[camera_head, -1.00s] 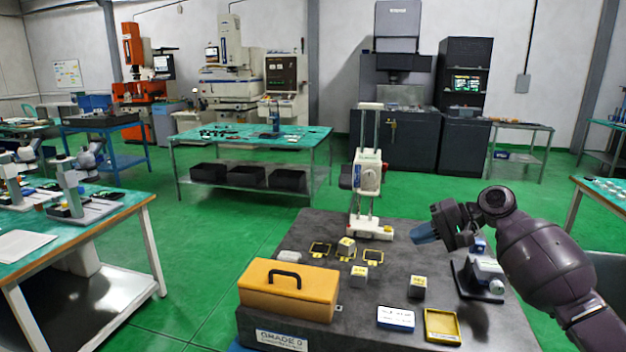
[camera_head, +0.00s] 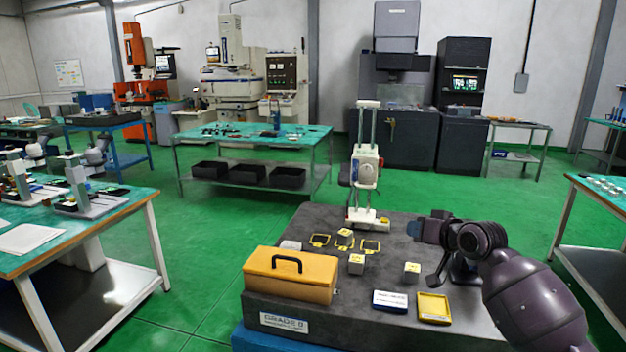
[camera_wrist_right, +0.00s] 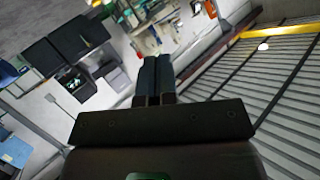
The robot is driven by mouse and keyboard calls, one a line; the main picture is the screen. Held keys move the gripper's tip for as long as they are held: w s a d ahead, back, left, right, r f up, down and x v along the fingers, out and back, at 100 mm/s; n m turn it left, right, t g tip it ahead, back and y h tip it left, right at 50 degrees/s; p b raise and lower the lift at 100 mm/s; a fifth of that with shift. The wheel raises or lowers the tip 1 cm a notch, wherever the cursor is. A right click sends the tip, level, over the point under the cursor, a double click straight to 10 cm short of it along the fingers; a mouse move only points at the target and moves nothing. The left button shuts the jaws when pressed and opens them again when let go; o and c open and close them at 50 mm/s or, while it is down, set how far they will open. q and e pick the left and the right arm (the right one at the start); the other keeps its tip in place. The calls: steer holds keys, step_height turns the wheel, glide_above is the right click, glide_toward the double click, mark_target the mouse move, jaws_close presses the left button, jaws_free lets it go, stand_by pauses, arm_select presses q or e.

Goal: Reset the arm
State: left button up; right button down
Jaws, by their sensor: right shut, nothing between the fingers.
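My right arm comes in from the right in the head view, over the right side of the dark granite surface plate (camera_head: 400,335). Its gripper (camera_head: 414,229) points left, above the plate's back right part. In the right wrist view the two dark fingers (camera_wrist_right: 154,75) lie together, shut with nothing between them. The hand hides most of a small instrument on the plate behind it. My left gripper is not in the head view.
On the plate stand an orange toolbox (camera_head: 290,274), a white height gauge (camera_head: 366,165), small cubes (camera_head: 411,272), a yellow tray (camera_head: 433,307) and a white-and-blue box (camera_head: 390,301). A green-topped bench (camera_head: 60,238) stands left. Green floor lies open between.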

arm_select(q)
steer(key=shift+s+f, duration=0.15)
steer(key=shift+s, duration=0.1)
arm_select(e)
steer(key=s+d+f+h, duration=0.1)
steer(key=s+f+h, duration=0.1)
steer(key=s+f, duration=0.9)
steer(key=s+d+f+h, duration=0.1)
steer(key=s+f+h, duration=0.1)
steer(key=s+f, duration=0.8)
steer(key=s+d+f+g+h, duration=0.1)
steer(key=s+d+f+h, duration=0.1)
steer(key=s+f, duration=0.9)
steer(key=s, duration=0.9)
steer(key=shift+s+f+h, duration=0.15)
steer(key=shift+f+h, duration=0.15)
steer(key=shift+h, duration=0.1)
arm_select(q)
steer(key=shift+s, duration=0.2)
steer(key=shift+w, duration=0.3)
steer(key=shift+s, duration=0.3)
